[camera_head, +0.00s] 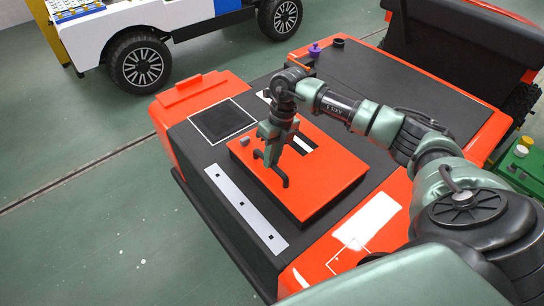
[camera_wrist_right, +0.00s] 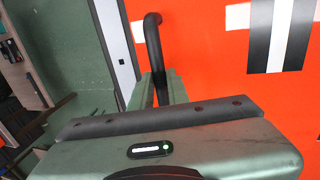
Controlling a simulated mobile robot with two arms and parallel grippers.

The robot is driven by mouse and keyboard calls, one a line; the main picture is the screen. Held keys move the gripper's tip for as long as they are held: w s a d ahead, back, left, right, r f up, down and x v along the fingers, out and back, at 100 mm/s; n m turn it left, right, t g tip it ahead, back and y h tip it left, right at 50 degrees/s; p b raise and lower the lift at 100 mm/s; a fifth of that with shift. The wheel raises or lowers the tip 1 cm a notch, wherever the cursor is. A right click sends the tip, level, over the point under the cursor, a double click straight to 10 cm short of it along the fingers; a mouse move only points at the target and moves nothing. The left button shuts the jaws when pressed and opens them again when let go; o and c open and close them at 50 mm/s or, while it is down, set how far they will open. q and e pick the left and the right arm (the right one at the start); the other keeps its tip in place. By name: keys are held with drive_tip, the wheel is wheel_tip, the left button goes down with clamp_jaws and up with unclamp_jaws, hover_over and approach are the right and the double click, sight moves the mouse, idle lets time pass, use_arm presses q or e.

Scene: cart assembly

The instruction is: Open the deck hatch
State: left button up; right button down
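The deck hatch (camera_head: 325,180) is a flat orange-red panel with a black and white marking, lying level on the cart's dark deck. Its orange surface also fills the right of the wrist view (camera_wrist_right: 215,65). A black bent handle (camera_head: 285,181) stands on its near left part. In the wrist view the handle (camera_wrist_right: 153,40) runs down between the green fingers of my right gripper (camera_wrist_right: 160,92). My right gripper (camera_head: 268,152) is low over the hatch at the handle; whether its fingers press on the handle is not clear. My left gripper is not in view.
A small grey knob (camera_head: 244,141) is on the hatch's left side. A light strip (camera_head: 243,208) runs along the deck's left edge. A purple knob (camera_head: 314,49) and a dark cup (camera_head: 338,42) stand at the back. Another vehicle (camera_head: 165,25) is at upper left; open floor lies left.

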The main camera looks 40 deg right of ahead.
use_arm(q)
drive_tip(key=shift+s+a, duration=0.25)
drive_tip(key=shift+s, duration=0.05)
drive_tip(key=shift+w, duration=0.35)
use_arm(e)
drive_tip(key=shift+w+r, duration=0.1)
drive_tip(key=shift+r, duration=0.05)
idle(0.6)
